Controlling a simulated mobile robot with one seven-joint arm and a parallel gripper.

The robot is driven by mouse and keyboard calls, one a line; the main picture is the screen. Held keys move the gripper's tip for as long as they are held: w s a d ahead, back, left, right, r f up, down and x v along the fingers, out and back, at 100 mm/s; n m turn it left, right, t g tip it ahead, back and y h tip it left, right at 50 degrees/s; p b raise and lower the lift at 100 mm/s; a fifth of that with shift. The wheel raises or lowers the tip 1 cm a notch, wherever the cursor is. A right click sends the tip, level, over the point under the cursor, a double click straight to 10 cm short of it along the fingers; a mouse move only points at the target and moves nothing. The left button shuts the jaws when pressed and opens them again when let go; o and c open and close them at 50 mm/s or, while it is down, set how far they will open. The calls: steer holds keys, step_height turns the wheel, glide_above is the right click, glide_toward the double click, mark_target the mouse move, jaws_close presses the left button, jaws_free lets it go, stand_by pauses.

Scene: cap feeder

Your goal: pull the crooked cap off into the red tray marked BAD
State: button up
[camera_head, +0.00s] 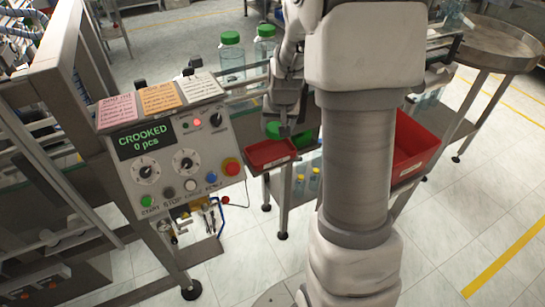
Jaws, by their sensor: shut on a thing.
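My gripper (275,118) points down over the small red tray (270,155). It is shut on a green cap (273,131), which hangs at its fingertips above the tray's back part. I cannot tell whether the cap touches the tray, or whether it is crooked. More green (304,139) shows at the tray's right back edge, partly hidden by my arm. The writing on the tray is too small to read.
A control panel (172,150) reading "CROOKED 0 pcs" stands close left of the tray. Clear bottles with green caps (231,58) stand behind on the line. A larger red bin (415,140) is right of my arm. A round steel table (495,45) stands far right.

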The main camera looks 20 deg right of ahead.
steer(key=shift+f+b, duration=0.35)
steer(key=shift+f, duration=0.6)
steer(key=o, duration=1.3)
steer(key=shift+c, duration=0.2)
steer(key=shift+r, duration=0.15)
steer(key=v, duration=1.7)
steer(key=shift+s, duration=0.1)
